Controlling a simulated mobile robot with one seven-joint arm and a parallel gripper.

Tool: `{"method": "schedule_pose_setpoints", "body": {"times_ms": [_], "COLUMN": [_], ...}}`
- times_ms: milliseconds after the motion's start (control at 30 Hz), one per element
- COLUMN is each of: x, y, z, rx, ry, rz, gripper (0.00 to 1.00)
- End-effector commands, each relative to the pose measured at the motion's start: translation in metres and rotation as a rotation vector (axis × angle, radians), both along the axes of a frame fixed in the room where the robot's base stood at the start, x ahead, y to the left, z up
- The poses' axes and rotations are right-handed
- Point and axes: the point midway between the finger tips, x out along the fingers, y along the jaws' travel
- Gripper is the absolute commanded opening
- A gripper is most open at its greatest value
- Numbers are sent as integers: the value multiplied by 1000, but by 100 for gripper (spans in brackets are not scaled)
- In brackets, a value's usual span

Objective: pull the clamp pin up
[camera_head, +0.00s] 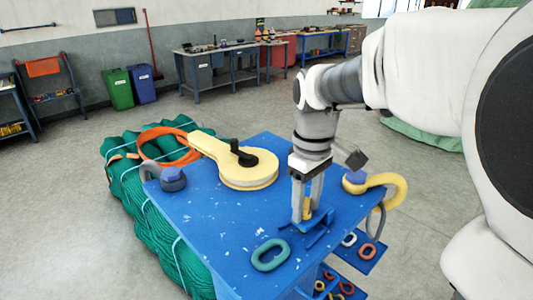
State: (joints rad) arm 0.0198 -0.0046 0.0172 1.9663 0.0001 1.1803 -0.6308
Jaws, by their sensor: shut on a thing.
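My gripper (306,213) points down at the right front part of the blue table (220,225). It is shut on a small yellow piece, which looks like the clamp pin (308,214) and shows only partly between the fingers. A blue clamp-like bracket (318,238) lies at the fingertips, on the tabletop. The fingers hide much of the pin and bracket, so I cannot tell how far the pin sits in the clamp.
A yellow block with a black knob (250,182) lies left of my gripper. A green link (270,255) lies in front. A yellow hook (385,185) is at the right edge, a grey shackle (172,180) at the left. Green netting (150,225) lies beside the table.

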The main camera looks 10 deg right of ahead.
Motion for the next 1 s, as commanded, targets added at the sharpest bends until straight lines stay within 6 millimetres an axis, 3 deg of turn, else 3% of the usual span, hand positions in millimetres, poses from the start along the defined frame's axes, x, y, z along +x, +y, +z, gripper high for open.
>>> {"method": "schedule_pose_setpoints", "body": {"times_ms": [167,467,767,800,1000], "x": [0,0,1,2,1], "y": [0,0,0,0,0], "z": [4,36,38,38,36], "rx": [0,0,0,0,0], "ry": [-1,-2,-9,-9,-5], "rz": [0,0,1,1,1], "gripper": [0,0,0,57,60]}}
